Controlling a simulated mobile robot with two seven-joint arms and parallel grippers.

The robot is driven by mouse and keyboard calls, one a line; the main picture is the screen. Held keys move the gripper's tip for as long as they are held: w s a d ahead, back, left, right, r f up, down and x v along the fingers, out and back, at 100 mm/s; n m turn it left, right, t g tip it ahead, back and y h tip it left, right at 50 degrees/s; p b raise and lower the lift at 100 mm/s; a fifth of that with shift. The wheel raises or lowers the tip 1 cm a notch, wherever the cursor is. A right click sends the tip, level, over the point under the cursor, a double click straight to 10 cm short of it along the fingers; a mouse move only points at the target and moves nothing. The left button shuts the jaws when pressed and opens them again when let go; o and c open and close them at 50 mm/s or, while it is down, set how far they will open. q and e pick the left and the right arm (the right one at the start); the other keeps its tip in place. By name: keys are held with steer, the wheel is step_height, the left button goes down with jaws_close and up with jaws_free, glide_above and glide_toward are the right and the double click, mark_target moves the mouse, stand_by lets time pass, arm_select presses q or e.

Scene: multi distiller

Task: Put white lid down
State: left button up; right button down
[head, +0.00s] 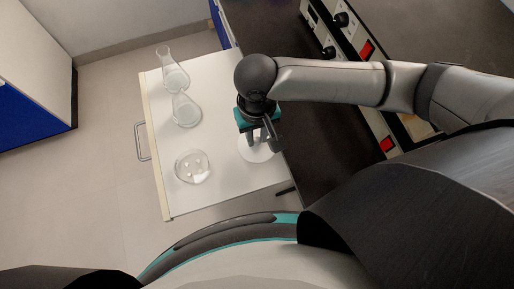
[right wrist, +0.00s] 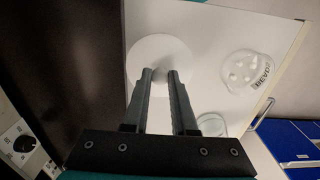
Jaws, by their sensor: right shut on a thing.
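The white lid (head: 257,152) is a round white disc below my right gripper (head: 262,132), over the right part of the white cart top. In the right wrist view the white lid (right wrist: 158,50) lies at the tips of my right gripper (right wrist: 159,76). The two fingers are close together and shut on it at its middle. Whether the lid touches the cart top I cannot tell. The gripper hides part of it in the head view. My left gripper is not in view.
Two glass flasks (head: 173,78) (head: 186,112) and a round glass dish (head: 192,167) with small pieces stand on the white cart top (head: 215,130). The dark bench (head: 300,120) with devices (head: 345,25) borders it on the right. The cart top is bare between glassware and lid.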

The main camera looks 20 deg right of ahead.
mark_target(257, 148)
step_height(257, 148, down, 6)
steer(key=shift+f+b, duration=0.1)
steer(key=shift+b, duration=0.75)
steer(key=shift+f, duration=0.35)
steer(key=c, duration=0.7)
jaws_free()
step_height(257, 148, up, 12)
steer(key=p, duration=0.4)
steer(key=shift+r, duration=0.1)
